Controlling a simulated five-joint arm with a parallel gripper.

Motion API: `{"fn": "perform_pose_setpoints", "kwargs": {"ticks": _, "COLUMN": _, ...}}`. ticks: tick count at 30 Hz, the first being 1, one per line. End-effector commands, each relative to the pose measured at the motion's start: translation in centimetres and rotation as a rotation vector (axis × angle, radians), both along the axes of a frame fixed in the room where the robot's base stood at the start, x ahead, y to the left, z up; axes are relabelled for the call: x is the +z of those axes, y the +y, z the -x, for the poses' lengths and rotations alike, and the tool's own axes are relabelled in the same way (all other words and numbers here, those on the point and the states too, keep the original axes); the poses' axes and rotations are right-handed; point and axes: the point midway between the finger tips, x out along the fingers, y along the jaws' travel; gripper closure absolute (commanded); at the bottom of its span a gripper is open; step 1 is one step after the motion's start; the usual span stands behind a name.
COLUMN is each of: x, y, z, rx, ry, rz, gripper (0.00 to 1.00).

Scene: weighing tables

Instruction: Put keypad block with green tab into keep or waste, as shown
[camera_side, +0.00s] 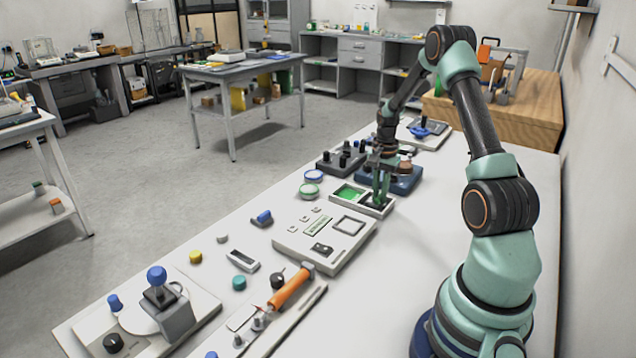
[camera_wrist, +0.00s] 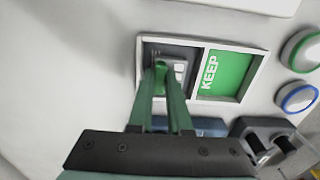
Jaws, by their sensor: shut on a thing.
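The sorting tray has a pale rim (camera_wrist: 257,74) and two compartments. The green one (camera_wrist: 222,72) reads KEEP; the other is dark (camera_wrist: 172,51), with any label hidden. In the side view the green compartment (camera_side: 346,193) is left of the dark one. My gripper (camera_wrist: 165,82) points down at the dark compartment and is shut on the keypad block (camera_wrist: 181,68), a small grey-white piece with its green tab (camera_wrist: 160,74) between the fingers. I cannot tell whether the block touches the compartment floor. In the side view my gripper (camera_side: 381,190) mostly hides it.
Two round pads, green-ringed (camera_side: 309,190) and blue-ringed (camera_side: 313,175), lie left of the tray. A pale instrument panel (camera_side: 290,243) lies in front. Dark knobbed boxes (camera_side: 342,161) stand behind. Bare table lies right of the tray.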

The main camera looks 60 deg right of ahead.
Motion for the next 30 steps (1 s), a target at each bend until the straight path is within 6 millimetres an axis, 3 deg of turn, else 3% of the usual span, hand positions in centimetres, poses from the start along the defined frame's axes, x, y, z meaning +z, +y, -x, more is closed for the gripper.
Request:
{"fn": "perform_pose_setpoints", "kwargs": {"ticks": 3, "x": -0.3, "y": 0.0, "z": 0.0, "rx": 0.000, "ry": 0.001, "rz": -0.001, "gripper": 1.00}}
{"fn": "perform_pose_setpoints", "kwargs": {"ticks": 4, "x": -0.3, "y": 0.0, "z": 0.0, "rx": 0.000, "ry": 0.001, "rz": -0.001, "gripper": 0.72}}
{"fn": "perform_pose_setpoints", "kwargs": {"ticks": 6, "x": -0.3, "y": 0.0, "z": 0.0, "rx": 0.000, "ry": 0.000, "rz": 0.000, "gripper": 0.54}}
{"fn": "perform_pose_setpoints", "kwargs": {"ticks": 19, "x": 0.7, "y": -0.1, "z": -0.1, "rx": 0.000, "ry": -0.002, "rz": 0.002, "gripper": 0.54}}
{"fn": "perform_pose_setpoints", "kwargs": {"ticks": 30, "x": 7.9, "y": -0.1, "z": -0.1, "rx": 0.000, "ry": -0.004, "rz": 0.004, "gripper": 0.54}}
